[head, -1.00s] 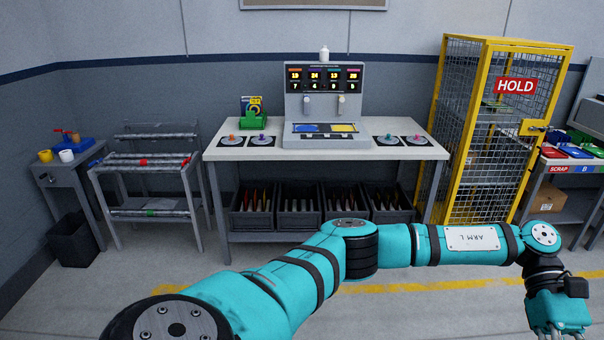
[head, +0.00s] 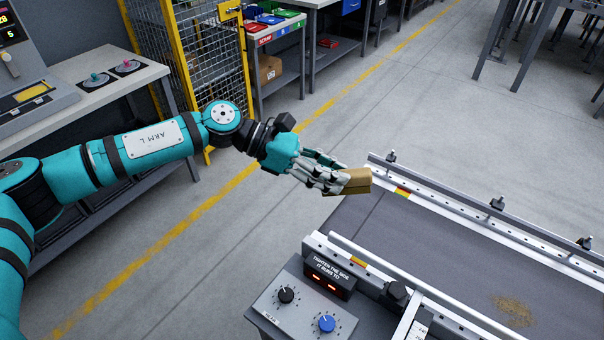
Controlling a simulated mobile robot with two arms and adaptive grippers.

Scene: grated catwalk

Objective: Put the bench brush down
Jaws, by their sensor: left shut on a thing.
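My left gripper (head: 336,181) reaches in from the left and is shut on the bench brush (head: 358,182), a tan, block-like piece at the fingertips. The fingers hide part of the brush, and no bristles can be made out. My right gripper is out of view.
A tan patch of dust or crumbs (head: 514,308) lies on the belt. Metal rails (head: 485,205) with small clamps edge the belt. A control box (head: 305,300) with a black and a blue knob stands at the front. A yellow-framed cage (head: 200,60) and open floor lie behind.

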